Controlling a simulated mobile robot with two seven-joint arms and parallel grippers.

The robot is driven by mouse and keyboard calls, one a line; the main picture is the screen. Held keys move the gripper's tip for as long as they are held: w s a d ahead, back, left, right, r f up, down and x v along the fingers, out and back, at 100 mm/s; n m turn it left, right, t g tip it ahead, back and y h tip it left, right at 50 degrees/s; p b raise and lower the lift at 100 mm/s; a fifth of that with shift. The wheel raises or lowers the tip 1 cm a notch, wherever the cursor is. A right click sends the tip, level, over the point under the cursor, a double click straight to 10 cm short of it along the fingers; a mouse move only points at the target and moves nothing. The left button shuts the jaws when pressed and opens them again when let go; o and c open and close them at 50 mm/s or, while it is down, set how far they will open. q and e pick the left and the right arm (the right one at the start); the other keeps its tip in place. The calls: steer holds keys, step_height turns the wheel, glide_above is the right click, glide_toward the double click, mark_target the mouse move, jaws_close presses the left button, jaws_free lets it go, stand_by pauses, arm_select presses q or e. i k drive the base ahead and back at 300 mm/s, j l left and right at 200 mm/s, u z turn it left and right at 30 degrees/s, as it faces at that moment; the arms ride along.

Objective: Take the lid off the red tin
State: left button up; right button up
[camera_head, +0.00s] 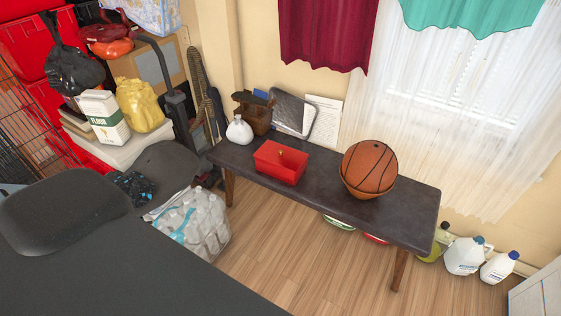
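The red tin (273,173) is a rectangular red box on the dark bench (330,200), left of the basketball. A small gold-coloured knob (281,154) shows at the middle of its top. The top surface around the knob looks slightly sunken below the rim, and I cannot make out a clear lid seam. Neither of my grippers is in view, so nothing is seen touching the tin.
A basketball (369,167) sits on the bench right of the tin. Bottled water (190,222) and a large dark surface (110,270) lie in front at left. Open floor (290,235) fronts the bench.

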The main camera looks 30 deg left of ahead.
mark_target(290, 159)
steer(key=i+j, duration=0.65)
steer(key=j, duration=0.2)
steer(key=i+j, duration=0.7)
steer(key=j, duration=0.15)
steer(key=k+j+u, duration=0.05)
